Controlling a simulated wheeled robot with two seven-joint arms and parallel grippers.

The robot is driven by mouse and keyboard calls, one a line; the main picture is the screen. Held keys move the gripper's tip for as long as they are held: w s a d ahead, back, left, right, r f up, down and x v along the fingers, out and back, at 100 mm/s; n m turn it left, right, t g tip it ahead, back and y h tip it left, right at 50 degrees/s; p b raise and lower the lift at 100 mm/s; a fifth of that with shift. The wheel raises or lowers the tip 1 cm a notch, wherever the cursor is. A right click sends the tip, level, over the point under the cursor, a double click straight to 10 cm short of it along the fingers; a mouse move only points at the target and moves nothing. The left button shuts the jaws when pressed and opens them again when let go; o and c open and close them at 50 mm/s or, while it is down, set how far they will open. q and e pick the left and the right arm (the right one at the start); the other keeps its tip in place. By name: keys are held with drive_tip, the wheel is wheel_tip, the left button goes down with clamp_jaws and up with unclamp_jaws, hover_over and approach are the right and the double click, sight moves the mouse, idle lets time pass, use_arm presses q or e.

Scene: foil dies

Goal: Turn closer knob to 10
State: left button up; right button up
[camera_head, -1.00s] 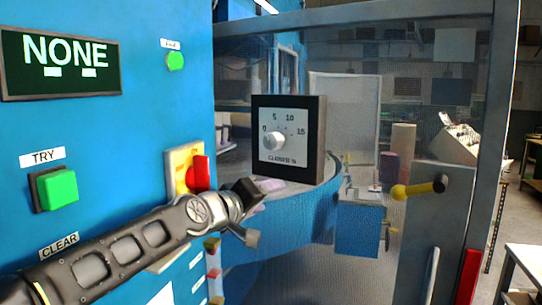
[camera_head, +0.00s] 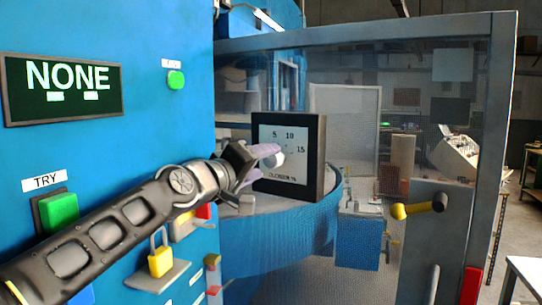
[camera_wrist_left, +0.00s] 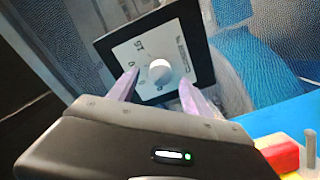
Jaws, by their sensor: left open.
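The closer knob (camera_head: 278,159) is a round white knob on the white dial face of a dark square box (camera_head: 317,160), marked 5, 10 and 15 in the head view. The 0 mark is hidden behind my gripper there. My left gripper (camera_head: 262,162) is open, its pale purple fingers reaching to the knob. In the left wrist view my left gripper (camera_wrist_left: 158,77) has one finger on each side of the knob (camera_wrist_left: 159,71), with small gaps visible. I cannot make out a pointer on the knob. My right gripper is not in view.
The blue wall at left holds a screen reading NONE (camera_head: 65,117), a green TRY button (camera_head: 60,210) and a yellow padlock (camera_head: 160,262). A red and yellow switch (camera_head: 203,212) sits below my gripper. A mesh door with a yellow-tipped handle (camera_head: 400,211) stands at right.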

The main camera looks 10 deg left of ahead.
sight(269, 160)
use_arm(q)
drive_tip(key=p+x, duration=0.1)
drive_tip(key=x, duration=0.3)
drive_tip(key=shift+w, duration=0.15)
drive_tip(key=shift+c, duration=0.6)
clamp_jaws()
